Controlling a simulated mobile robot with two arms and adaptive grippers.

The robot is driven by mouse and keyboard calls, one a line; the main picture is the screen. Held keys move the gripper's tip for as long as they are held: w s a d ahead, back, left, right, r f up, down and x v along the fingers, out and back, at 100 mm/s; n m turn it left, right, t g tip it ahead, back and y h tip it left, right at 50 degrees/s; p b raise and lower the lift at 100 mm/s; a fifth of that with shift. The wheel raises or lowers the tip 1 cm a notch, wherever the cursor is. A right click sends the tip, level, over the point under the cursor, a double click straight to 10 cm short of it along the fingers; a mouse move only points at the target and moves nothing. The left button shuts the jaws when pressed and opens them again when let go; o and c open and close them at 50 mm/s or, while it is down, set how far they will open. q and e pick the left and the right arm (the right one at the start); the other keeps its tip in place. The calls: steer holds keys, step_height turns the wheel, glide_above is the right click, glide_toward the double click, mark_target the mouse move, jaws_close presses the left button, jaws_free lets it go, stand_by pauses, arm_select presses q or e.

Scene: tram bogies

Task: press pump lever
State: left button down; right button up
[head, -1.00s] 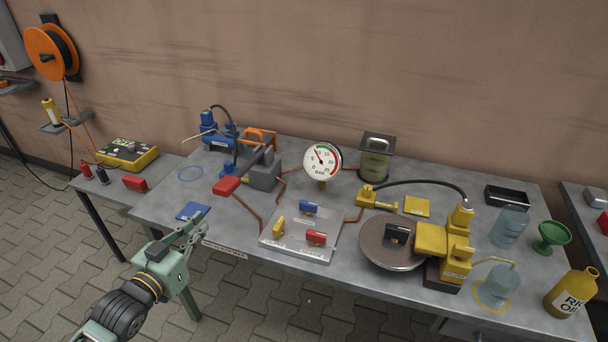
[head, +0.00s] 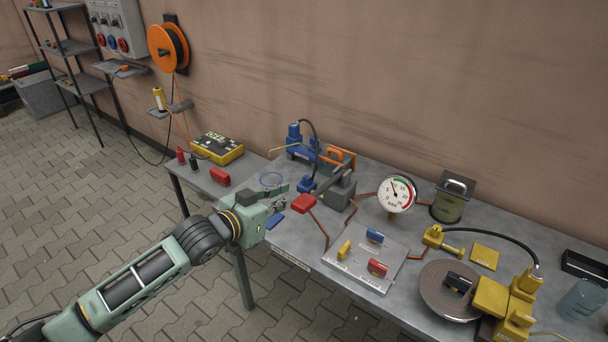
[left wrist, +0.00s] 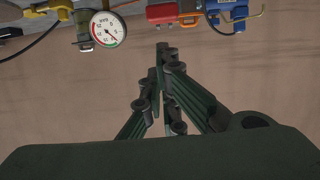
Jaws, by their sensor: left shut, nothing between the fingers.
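The hand pump (head: 338,190) is a grey block on the workbench, with a lever that ends in a red grip (head: 304,203). The red grip points toward the front left of the bench. My left gripper (head: 283,190) is shut and empty, in the air just left of the red grip in the head view. It seems apart from the grip. In the left wrist view my shut fingers (left wrist: 162,50) point toward the upside-down bench, with a red part (left wrist: 162,12) beyond them. The pressure gauge (head: 397,194) stands right of the pump. My right gripper is out of view.
A blue pump unit (head: 294,134) stands behind the grey pump. A plate with coloured valve handles (head: 366,259) lies in front of the gauge. A side table on the left carries a yellow box (head: 217,147). A blue pad (head: 275,222) lies near my gripper.

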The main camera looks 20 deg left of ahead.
arm_select(q)
steer(key=shift+g+y, duration=0.3)
steer(key=shift+g, duration=0.1)
steer(key=r, duration=0.1)
steer(key=r+p, duration=0.1)
steer(key=r, duration=0.1)
steer(key=r+p, duration=0.1)
steer(key=shift+w+a+r, duration=0.15)
steer(key=shift+w, duration=0.1)
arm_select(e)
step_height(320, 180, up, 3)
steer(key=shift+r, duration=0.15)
arm_select(q)
steer(key=p, duration=0.2)
glide_above(302, 203)
steer(key=f, duration=0.3)
steer(key=shift+w+f, duration=0.25)
steer(key=shift+w, duration=0.05)
step_height(302, 203, down, 3)
steer(key=shift+s+r+p, duration=0.1)
steer(key=shift+r+p, duration=0.1)
steer(key=shift+p, duration=0.4)
steer(key=shift+s+f, duration=0.15)
steer(key=shift+f, duration=0.65)
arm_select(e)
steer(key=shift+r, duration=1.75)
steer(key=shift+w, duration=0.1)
